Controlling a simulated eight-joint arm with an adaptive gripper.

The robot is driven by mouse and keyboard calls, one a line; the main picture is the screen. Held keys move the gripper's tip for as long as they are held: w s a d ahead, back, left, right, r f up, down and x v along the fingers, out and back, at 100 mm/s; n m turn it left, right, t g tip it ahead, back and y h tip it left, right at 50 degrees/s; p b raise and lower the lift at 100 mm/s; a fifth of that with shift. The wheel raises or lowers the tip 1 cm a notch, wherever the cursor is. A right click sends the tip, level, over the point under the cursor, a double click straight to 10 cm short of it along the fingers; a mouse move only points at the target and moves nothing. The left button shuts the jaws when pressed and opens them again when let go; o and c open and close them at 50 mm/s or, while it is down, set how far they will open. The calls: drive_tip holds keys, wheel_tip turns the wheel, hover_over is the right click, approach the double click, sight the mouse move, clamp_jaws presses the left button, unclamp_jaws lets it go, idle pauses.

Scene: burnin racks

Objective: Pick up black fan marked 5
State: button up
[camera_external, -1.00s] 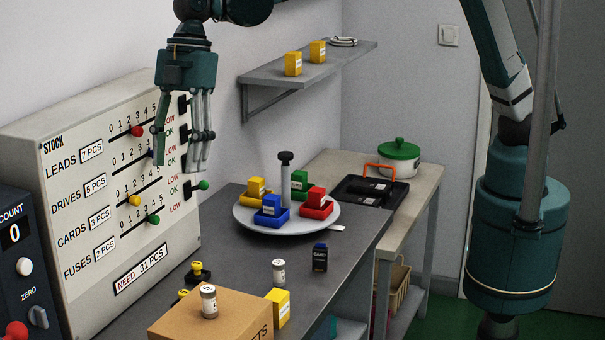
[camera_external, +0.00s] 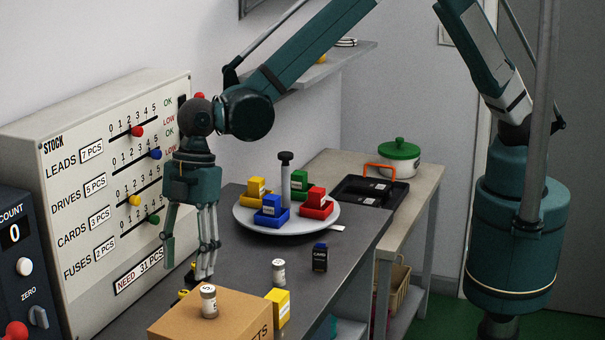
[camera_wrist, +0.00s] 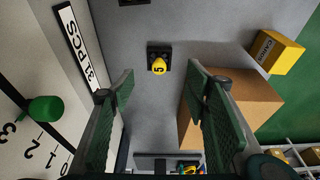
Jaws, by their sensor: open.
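A black square fan (camera_wrist: 158,62) with a yellow hub marked 5 lies on the grey bench in the wrist view. It shows beyond and between my fingertips, apart from both. My gripper (camera_external: 187,270) is open and empty, pointing down over the bench in front of the stock panel. Its fingers stand wide apart in the wrist view (camera_wrist: 161,86). In the external view a small yellow-and-black piece (camera_external: 183,293) shows just below the fingers. Another is mostly hidden behind them, and I cannot read a mark on either.
A cardboard box (camera_external: 230,325) stands close right of the gripper, with a white jar (camera_external: 208,301) on top. A yellow carton (camera_external: 278,307) is beside it. The stock panel (camera_external: 60,220) is close on the left. A round tray (camera_external: 245,222) with coloured bins stands behind.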

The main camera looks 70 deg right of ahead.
sight(184, 292)
drive_tip(key=shift+x, duration=1.3)
drive_tip(key=shift+x, duration=2.6)
drive_tip(key=shift+w, duration=0.1)
drive_tip(key=c, duration=1)
